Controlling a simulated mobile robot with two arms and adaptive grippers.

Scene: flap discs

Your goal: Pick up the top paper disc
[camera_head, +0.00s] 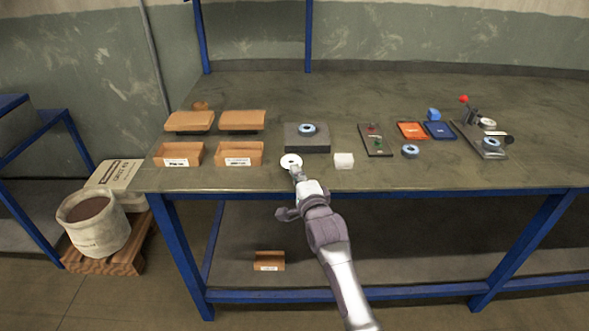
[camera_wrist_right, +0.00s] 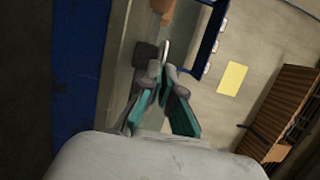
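A white paper disc (camera_head: 291,161) with a small centre hole shows at the front of the workbench, at the tip of my right gripper (camera_head: 296,173). In the right wrist view the disc (camera_wrist_right: 166,50) is a thin, pale, nearly edge-on shape between the fingertips of my right gripper (camera_wrist_right: 163,70). The fingers are drawn together on it. I cannot tell whether the disc touches the bench or other discs under it. My left gripper is not in view.
On the workbench (camera_head: 350,90), a dark block (camera_head: 300,146) bearing a blue-ringed part (camera_head: 307,129) stands behind the disc. The back of the bench is clear.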

